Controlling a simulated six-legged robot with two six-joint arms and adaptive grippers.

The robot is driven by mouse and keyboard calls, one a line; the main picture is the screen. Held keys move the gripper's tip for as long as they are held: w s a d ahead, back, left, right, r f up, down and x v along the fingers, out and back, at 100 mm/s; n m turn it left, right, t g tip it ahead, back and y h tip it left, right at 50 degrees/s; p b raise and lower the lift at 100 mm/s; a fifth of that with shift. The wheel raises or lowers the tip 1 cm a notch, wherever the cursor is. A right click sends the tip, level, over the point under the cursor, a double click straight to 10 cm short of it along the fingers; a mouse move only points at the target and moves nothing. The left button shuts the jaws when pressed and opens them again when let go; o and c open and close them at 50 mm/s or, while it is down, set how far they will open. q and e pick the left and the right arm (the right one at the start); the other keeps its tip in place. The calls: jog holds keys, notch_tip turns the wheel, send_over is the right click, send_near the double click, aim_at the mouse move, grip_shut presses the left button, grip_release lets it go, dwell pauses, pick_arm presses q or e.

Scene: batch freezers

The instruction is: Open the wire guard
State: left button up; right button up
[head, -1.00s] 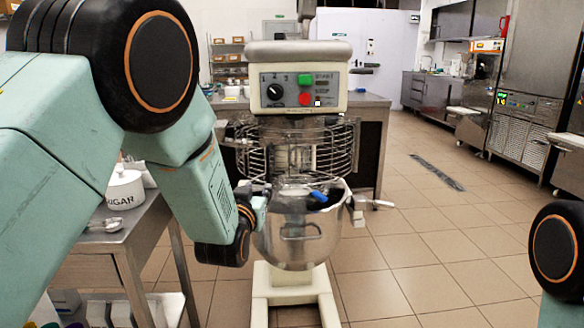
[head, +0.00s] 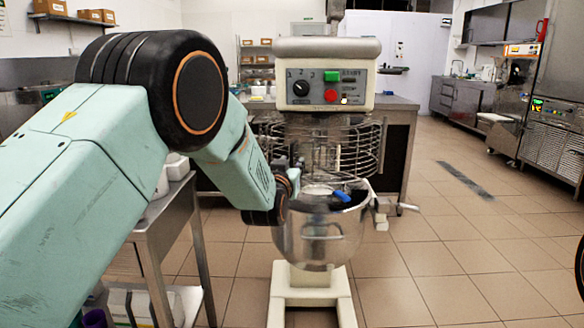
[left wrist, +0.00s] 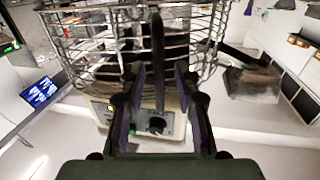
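The stand mixer (head: 357,75) has a wire guard (head: 365,150) ringing the space below its head and above the steel bowl (head: 318,240). Whether the guard has turned cannot be told. My left gripper (head: 291,178) is at the guard's lower left front, partly hidden by its own wrist. In the left wrist view, the gripper (left wrist: 159,75) has its two fingers apart. A dark upright bar (left wrist: 157,40) stands between them in the picture, with the guard's wires (left wrist: 90,45) behind; contact cannot be told. My right gripper is out of view.
A steel table (head: 150,225) with a white pot stands at left, partly behind my left arm. A counter (head: 395,103) is behind the mixer. A blue item (head: 342,196) shows at the bowl's rim.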

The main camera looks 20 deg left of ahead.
pick_arm(q)
jog(key=shift+w+f, duration=0.2)
jog(key=shift+w, duration=0.15)
jog(key=shift+s+r, duration=0.15)
jog(key=shift+c, duration=0.6)
grip_shut()
